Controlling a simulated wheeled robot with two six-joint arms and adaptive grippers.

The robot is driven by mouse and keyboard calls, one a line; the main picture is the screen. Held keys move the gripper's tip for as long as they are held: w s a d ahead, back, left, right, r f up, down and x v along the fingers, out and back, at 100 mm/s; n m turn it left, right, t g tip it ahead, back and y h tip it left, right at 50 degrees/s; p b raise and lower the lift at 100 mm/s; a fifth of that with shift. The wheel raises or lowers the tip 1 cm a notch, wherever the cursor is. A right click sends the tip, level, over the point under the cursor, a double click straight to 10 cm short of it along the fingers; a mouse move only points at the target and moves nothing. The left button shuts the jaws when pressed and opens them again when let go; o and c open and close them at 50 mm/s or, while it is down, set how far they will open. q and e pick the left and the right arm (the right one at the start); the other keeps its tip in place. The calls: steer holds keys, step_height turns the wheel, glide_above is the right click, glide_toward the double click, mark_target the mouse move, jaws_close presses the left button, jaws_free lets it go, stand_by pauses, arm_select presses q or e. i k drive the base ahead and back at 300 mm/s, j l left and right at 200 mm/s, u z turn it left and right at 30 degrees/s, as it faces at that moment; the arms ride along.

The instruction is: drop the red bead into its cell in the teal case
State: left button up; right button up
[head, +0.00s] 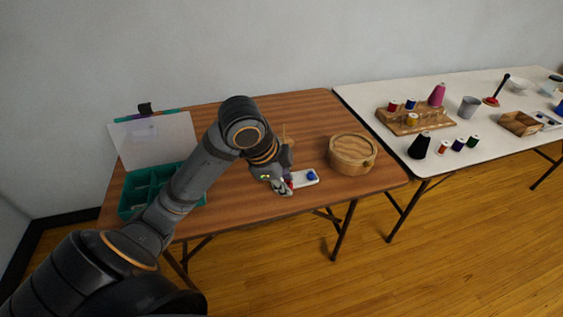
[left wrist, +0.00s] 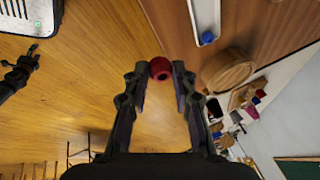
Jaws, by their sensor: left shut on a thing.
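My left gripper (head: 284,189) is shut on the red bead (left wrist: 160,69), which sits between its fingertips in the left wrist view. In the head view the gripper is above the table's front edge, by the small white tray, and the bead barely shows. The teal case (head: 127,211) stands at the table's left end, with its clear lid (head: 150,141) raised and its cells open upward. My left forearm hides the case's right part. The gripper is well to the right of the case. A dark gripper-like part, probably my right gripper (left wrist: 20,76), shows at the left wrist view's left edge.
The white tray (head: 299,183) holds a blue bead (head: 312,175). A round wooden box (head: 352,155) stands right of it. A white table (head: 480,137) at right carries thread spools, a grey cup (head: 469,107) and a wooden rack (head: 416,122). The brown tabletop behind my arm is mostly clear.

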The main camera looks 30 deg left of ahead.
mark_target(143, 204)
steer(key=u, duration=1.7)
